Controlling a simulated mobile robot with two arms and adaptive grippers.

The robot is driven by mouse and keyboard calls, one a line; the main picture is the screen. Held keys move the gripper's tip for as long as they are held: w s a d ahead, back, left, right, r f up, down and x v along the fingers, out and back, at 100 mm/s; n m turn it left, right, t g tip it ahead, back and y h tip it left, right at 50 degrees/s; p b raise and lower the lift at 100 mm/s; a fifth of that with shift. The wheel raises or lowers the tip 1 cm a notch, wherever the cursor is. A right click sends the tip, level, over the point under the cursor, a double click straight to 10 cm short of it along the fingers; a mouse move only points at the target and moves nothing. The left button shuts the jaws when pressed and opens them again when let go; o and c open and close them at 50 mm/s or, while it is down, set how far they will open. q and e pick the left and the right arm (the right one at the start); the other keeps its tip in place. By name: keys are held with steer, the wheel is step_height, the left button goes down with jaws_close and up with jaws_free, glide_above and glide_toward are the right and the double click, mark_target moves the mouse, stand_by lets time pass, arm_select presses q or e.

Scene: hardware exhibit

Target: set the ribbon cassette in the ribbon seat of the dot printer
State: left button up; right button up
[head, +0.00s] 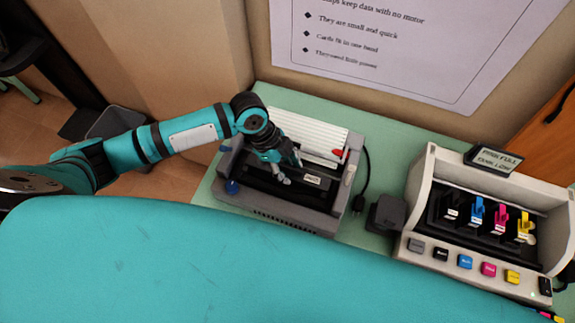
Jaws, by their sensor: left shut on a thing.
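The dot printer (285,221) is a grey box on the green table, with a white ribbed sheet or cover at its back and a blue knob at its left front. The ribbon cassette (312,182) is a dark bar with a small pale label, inside the printer's open top. My left gripper (283,172) is over the printer and shut on the cassette. The fingers hide part of the cassette. The ribbon seat beneath is mostly hidden, and I cannot tell whether the cassette touches it. My right gripper is not in view.
A pale ink printer (427,197) with several coloured cartridges and buttons stands at the right. A dark power adapter (386,212) and a black cable lie between the two machines. A poster (400,45) hangs on the wall behind. Green table (388,142) shows bare behind the adapter.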

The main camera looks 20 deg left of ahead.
arm_select(q)
steer(key=o, duration=1.2)
steer(key=shift+r, duration=0.2)
steer(key=b+v, duration=0.1)
steer(key=v, duration=1.1)
steer(key=shift+r+b, duration=0.3)
steer(key=shift+r, duration=0.15)
steer(key=shift+s+d+f, duration=0.1)
steer(key=shift+s, duration=0.05)
